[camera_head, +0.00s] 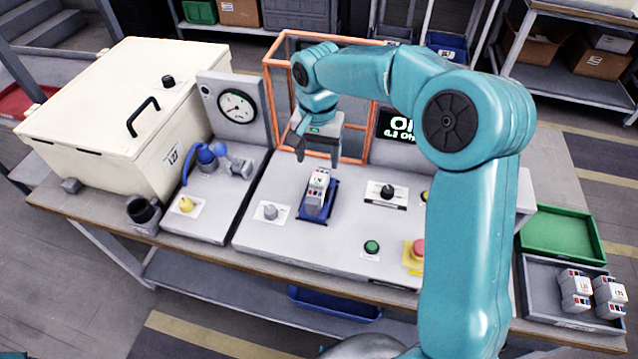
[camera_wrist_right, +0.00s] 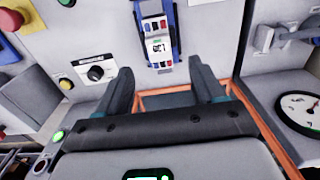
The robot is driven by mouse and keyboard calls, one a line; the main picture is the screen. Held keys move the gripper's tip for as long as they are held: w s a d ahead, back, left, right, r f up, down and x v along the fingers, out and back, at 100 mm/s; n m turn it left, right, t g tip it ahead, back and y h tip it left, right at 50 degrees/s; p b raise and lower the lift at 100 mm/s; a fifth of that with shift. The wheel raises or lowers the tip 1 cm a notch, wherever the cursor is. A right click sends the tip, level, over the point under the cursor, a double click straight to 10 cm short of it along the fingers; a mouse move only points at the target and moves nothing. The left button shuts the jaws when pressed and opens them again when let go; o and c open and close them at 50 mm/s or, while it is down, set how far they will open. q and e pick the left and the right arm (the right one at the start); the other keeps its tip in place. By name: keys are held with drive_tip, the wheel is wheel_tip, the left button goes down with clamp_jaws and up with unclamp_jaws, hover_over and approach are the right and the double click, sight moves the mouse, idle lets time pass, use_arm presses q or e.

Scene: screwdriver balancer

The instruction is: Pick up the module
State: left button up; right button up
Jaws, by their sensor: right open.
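A small white module (camera_head: 318,180) with coloured blocks at its ends sits in a blue cradle (camera_head: 328,203) on the grey test panel. It also shows at the top of the right wrist view (camera_wrist_right: 158,46). My right gripper (camera_head: 318,157) is open and empty, fingers pointing down, above and just behind the module. In the right wrist view the fingertips (camera_wrist_right: 161,72) lie apart, with the module beyond them and not between them. Two more white modules (camera_head: 576,289) (camera_head: 609,296) stand in a grey tray (camera_head: 540,300) at the right. My left gripper is not in view.
An orange-framed enclosure (camera_head: 268,100) stands behind my right gripper. A cream lidded box (camera_head: 110,110), a pressure gauge (camera_head: 237,107) and a blue hose (camera_head: 190,165) are at the left. Knobs, a green button (camera_head: 371,247) and a red button (camera_head: 418,248) surround the cradle. A green tray (camera_head: 565,235) is at the right.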

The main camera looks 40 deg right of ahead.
sight(319, 176)
drive_tip(key=f, duration=0.3)
drive_tip(key=shift+w+f, duration=0.3)
drive_tip(key=shift+f, duration=0.05)
drive_tip(key=shift+s+a+f, duration=0.15)
drive_tip(key=shift+s+f, duration=0.2)
drive_tip(key=shift+s, duration=0.05)
drive_tip(key=f, duration=0.2)
drive_tip(key=f+p, duration=0.1)
drive_tip(key=f, duration=0.1)
drive_tip(key=shift+w+d+f, duration=0.1)
drive_tip(key=shift+w+d, duration=0.2)
drive_tip(key=shift+d, duration=0.1)
drive_tip(key=shift+f, duration=0.4)
drive_tip(key=shift+s+f, duration=0.1)
drive_tip(key=shift+s, duration=0.1)
drive_tip(key=c, duration=0.4)
clamp_jaws()
